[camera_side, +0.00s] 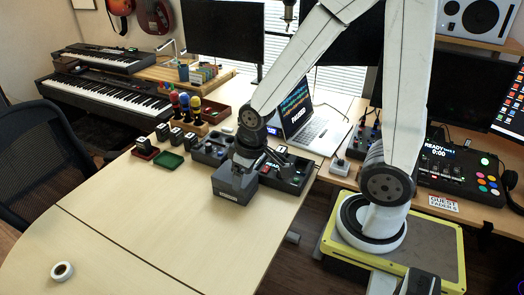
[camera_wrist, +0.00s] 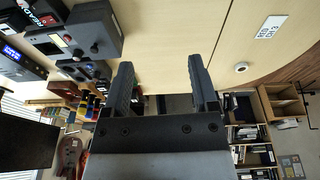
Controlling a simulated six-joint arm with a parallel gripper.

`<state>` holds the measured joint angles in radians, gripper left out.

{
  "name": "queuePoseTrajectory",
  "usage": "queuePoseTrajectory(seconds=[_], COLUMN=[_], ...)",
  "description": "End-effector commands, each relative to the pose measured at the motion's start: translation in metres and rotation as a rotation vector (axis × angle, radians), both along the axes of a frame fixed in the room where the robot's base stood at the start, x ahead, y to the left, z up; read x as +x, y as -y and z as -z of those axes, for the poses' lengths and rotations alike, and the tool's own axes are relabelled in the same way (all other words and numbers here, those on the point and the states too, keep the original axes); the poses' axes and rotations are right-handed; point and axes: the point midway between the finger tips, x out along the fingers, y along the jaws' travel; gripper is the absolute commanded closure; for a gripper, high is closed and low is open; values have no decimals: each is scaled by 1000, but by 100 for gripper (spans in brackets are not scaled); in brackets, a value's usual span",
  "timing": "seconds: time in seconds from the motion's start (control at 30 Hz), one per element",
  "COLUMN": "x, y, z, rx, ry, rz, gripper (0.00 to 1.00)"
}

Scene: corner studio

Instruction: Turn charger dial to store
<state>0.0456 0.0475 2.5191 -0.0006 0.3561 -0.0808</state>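The charger appears to be the black box (camera_side: 288,172) with a lit "READY" display, at the table's right edge in the side view. In the wrist view a black box (camera_wrist: 88,25) with a red light and dark round knobs is at the upper left, beside "READY" lettering. I cannot tell which knob is the dial or read its setting. My gripper (camera_wrist: 160,64) has its two dark fingers wide apart, with nothing between them.
A laptop (camera_side: 305,112) is behind the charger. A white roll (camera_side: 62,270) lies front left.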

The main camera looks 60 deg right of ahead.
Motion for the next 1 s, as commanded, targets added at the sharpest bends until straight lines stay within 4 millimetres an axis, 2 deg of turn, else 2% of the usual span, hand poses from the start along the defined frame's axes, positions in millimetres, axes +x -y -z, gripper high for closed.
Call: queuePoseTrajectory(seconds=[0.27,0.53,0.8,1.0], x=[32,50,41,26], y=[59,142,227,270], z=[21,56,101,128], rx=[-50,-83,-84,-76], ry=[-55,-123,-181,-203], rz=[-111,-265,-420,-511], gripper=[24,24,24,24])
